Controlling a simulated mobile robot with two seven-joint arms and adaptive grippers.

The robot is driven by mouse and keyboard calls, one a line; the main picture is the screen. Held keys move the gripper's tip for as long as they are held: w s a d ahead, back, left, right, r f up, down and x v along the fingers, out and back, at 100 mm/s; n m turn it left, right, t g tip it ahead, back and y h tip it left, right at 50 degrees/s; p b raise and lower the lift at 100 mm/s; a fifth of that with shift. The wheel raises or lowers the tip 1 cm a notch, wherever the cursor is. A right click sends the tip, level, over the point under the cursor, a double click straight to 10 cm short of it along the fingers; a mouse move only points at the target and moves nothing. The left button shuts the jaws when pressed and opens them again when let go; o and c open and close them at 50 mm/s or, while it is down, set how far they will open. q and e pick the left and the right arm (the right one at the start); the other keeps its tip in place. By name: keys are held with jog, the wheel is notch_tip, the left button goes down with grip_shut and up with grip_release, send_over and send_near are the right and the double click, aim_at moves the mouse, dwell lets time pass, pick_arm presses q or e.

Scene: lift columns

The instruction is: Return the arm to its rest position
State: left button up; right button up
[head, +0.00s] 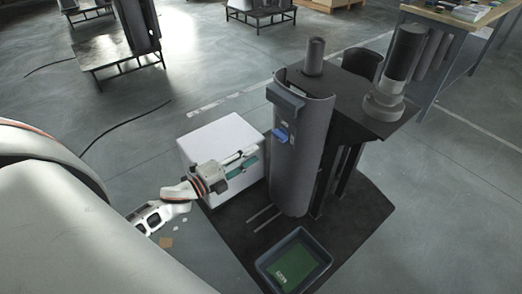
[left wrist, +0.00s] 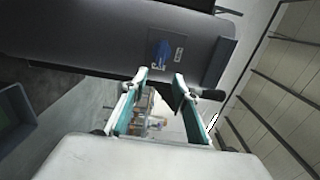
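My left arm reaches in from the left in the head view. Its left gripper (head: 247,161) is beside the dark grey column (head: 303,165) and in front of the white box (head: 222,135). In the left wrist view, the left gripper (left wrist: 161,77) has its two teal-padded fingers apart with nothing between them. The column (left wrist: 90,35) crosses the top of that view, with a blue part (left wrist: 160,52) on its face. I cannot tell whether the fingertips touch the column. My right gripper is not in view.
A dark tray (head: 267,264) with a green bottom (head: 296,265) lies in front of the column. A dark stand with cylinders (head: 404,55) is to the right. A wooden table (head: 440,18) stands at the back right. Open floor (head: 130,150) lies left of the box.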

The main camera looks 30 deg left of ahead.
pick_arm(q)
jog(key=shift+s+a, duration=0.15)
jog(key=shift+s, duration=0.4)
jog(key=s+d+f+n+g+y+p, duration=0.1)
jog(key=s+d+f+n+g+p, duration=0.1)
jog(key=s+d+f+n, duration=0.5)
jog(key=s+d+f+n+g+y+p, duration=0.1)
jog(key=s+d+f+n+g+y, duration=0.1)
jog(key=s+d+f+n+g, duration=0.2)
jog(key=s+d+f+n, duration=0.3)
jog(key=s+n, duration=0.3)
jog(key=s, duration=0.2)
jog(key=shift+s+d+n+p, duration=0.3)
jog(key=shift+d+p, duration=0.1)
jog(key=shift+d, duration=0.2)
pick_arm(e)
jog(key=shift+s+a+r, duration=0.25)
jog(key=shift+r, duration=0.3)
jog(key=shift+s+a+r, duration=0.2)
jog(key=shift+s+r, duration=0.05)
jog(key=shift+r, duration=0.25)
